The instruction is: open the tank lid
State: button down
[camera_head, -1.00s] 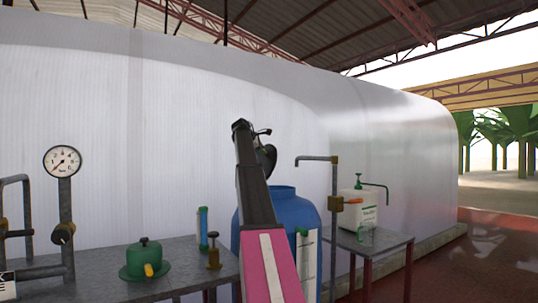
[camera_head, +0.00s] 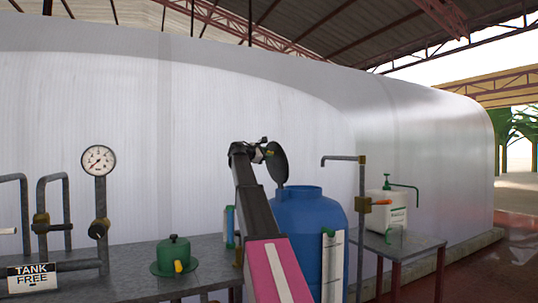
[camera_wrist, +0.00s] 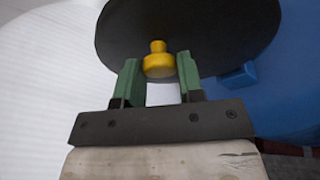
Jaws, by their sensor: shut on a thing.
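The blue tank (camera_head: 318,225) stands right of centre in the head view, partly behind my arm. Its dark round lid (camera_head: 278,164) is tilted up to nearly upright above the tank's left side. In the wrist view the lid (camera_wrist: 215,32) is a large dark disc with a yellow knob (camera_wrist: 158,66) on its face. My gripper (camera_wrist: 157,62) has its green fingers on both sides of this knob and is shut on it. In the head view my gripper (camera_head: 264,152) is small, at the lid's left. The lid's hinge is not clear.
A grey bench (camera_head: 130,278) with pipes, a gauge (camera_head: 98,160), a green pot (camera_head: 174,256) and a "TANK FREE" sign (camera_head: 32,277) is at left. A pipe with a tap (camera_head: 362,205) and a white canister (camera_head: 385,210) stand right of the tank.

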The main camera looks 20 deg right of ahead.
dwell(0.3)
jog(key=c, duration=0.8)
grip_release()
jog(key=shift+o, duration=0.2)
jog(key=v, duration=1)
jog(key=shift+s+a, duration=0.15)
jog(key=shift+a, duration=0.2)
